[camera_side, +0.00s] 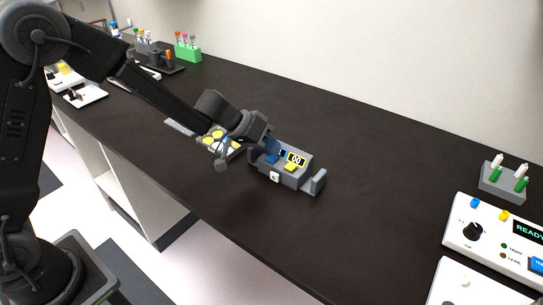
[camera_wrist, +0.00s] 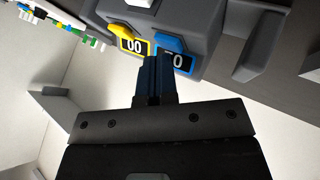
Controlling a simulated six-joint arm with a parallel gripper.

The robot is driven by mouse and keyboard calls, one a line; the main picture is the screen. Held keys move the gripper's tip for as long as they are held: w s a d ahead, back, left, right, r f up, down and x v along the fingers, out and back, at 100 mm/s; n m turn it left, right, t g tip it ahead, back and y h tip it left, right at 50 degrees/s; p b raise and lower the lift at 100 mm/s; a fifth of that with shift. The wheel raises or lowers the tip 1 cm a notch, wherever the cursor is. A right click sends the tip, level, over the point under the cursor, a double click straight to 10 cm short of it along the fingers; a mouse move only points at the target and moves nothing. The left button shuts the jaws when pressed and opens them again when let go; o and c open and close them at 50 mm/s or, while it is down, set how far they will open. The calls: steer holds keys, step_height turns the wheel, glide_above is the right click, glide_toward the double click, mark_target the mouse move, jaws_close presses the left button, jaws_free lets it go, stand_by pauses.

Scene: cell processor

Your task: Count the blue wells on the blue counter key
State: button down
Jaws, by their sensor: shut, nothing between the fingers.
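The grey counter (camera_side: 285,174) stands on the dark bench in the side view. It has a blue key (camera_side: 272,158) and a yellow key (camera_side: 291,167), each with a small display behind it. The yellow-framed display (camera_side: 297,159) reads 00. In the wrist view the blue key (camera_wrist: 170,42) and blue-framed display (camera_wrist: 178,62) are partly behind my fingers, so its number is not fully readable. My gripper (camera_wrist: 158,62) is shut and empty, its blue fingertips at the blue display and key; whether they touch cannot be told. The well plate (camera_side: 218,141) shows yellow wells, partly hidden by my wrist.
A green tube rack (camera_side: 187,53) and dark rack stand at the far left. A grey rack with green and white tubes (camera_side: 502,182) and a white panel reading READY (camera_side: 490,240) are at the right. The bench between counter and panel is clear.

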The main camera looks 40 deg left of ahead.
steer(key=shift+r, duration=0.75)
steer(key=shift+r, duration=0.15)
steer(key=shift+r, duration=2.4)
